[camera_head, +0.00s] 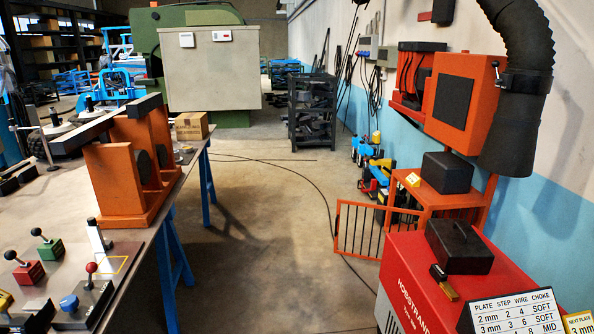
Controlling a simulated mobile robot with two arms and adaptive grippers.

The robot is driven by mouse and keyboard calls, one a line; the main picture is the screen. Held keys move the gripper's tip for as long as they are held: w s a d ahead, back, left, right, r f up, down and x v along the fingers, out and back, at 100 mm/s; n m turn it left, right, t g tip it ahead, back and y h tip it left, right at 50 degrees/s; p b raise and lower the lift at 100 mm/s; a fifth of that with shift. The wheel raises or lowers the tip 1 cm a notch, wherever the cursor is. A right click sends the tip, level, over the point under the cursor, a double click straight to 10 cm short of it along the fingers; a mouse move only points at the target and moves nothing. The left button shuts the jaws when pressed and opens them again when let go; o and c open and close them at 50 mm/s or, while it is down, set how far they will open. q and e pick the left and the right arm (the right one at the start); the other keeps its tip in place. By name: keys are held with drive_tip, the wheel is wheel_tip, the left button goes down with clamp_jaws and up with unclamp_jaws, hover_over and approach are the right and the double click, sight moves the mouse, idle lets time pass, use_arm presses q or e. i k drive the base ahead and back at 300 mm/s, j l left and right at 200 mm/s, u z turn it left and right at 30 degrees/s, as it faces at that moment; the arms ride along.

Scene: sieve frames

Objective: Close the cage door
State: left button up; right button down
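The cage door (359,229) is a low orange gate with upright bars, right of the middle of the view. It stands out to the left from an orange stand (437,199) and reaches over the grey floor. It looks swung open, though its hinge side is partly hidden behind the red machine (405,279). I cannot make out a latch on it. Neither of my grippers shows in this view.
A workbench (180,172) with orange brackets (115,178) and several coloured levers fills the left. The red machine, with a black box (459,246) and a plate chart (517,312) on it, stands at the lower right. The floor (270,240) between them is clear except for a thin cable.

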sight(340, 202)
drive_tip(key=i+l+u, duration=0.15)
drive_tip(key=i, duration=2.05)
